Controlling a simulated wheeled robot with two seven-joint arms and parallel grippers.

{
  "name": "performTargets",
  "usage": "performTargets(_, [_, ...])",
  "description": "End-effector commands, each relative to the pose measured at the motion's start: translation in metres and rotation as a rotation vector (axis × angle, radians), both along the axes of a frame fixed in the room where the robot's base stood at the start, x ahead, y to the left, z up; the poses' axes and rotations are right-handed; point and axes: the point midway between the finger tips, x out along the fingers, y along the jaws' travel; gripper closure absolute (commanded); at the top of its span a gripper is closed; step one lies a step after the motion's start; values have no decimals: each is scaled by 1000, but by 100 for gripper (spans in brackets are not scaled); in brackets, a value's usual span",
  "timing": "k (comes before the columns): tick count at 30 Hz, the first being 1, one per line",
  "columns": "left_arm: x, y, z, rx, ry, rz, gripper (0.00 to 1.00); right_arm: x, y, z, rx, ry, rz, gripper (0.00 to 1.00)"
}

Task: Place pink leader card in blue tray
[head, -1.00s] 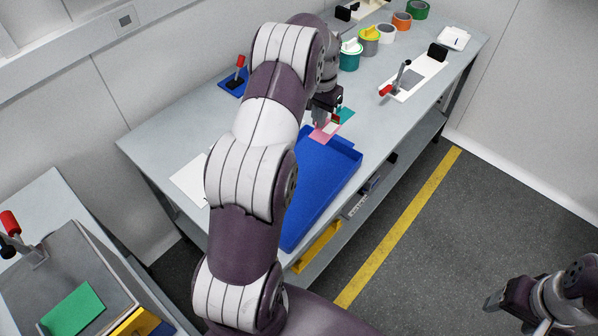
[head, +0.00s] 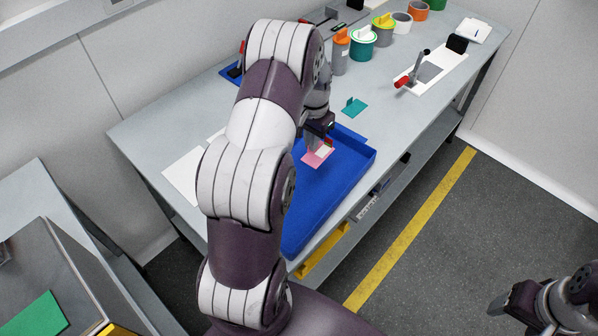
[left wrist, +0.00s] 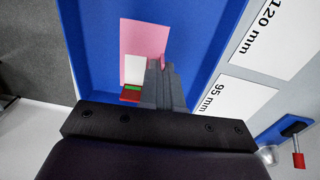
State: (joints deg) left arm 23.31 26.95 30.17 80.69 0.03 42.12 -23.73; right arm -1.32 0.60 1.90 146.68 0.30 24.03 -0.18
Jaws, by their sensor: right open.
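The pink leader card (head: 314,159) is over the far end of the blue tray (head: 330,195); I cannot tell whether it touches the tray floor. It carries a white label, and it also shows in the left wrist view (left wrist: 143,35) against the tray's blue floor (left wrist: 92,45). My left gripper (head: 322,139) is shut on the card; its fingers (left wrist: 163,85) are close together at the card's near edge, and the grip itself is partly hidden. My right gripper (head: 497,307) is open and empty over the floor at lower right.
A teal card (head: 354,107) with an upright tab lies just beyond the tray. Several tape rolls and tubs, among them a teal one (head: 362,45), line the back. A clamp on a white plate (head: 432,70) stands at right. White sheets (head: 186,175) lie left of my arm.

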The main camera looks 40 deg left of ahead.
Motion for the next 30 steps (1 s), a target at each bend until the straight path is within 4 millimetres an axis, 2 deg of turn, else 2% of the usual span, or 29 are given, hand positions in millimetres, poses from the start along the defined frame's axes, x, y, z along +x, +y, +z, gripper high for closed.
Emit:
performTargets(1, [-14, 0, -4, -2, 5, 3, 100, 0, 0, 5, 0, 0, 0, 34])
performTargets(4, [-35, 0, -18, -2, 4, 2, 100, 0, 0, 8, 0, 0, 0, 34])
performTargets(9, [-54, 1, -32, 0, 1, 1, 100, 0, 0, 10, 0, 0, 0, 34])
performTargets(16, [-56, 1, -69, -1, 2, 0, 100, 0, 0, 15, 0, 0, 0, 34])
performTargets(27, [-56, 1, -77, 0, 1, 1, 100, 0, 0, 12, 0, 0, 0, 34])
performTargets(28, [-56, 1, -77, 0, 1, 1, 94, 0, 0, 12, 0, 0, 0, 34])
performTargets(30, [-56, 1, -76, 0, 1, 1, 72, 0, 0, 13, 0, 0, 0, 34])
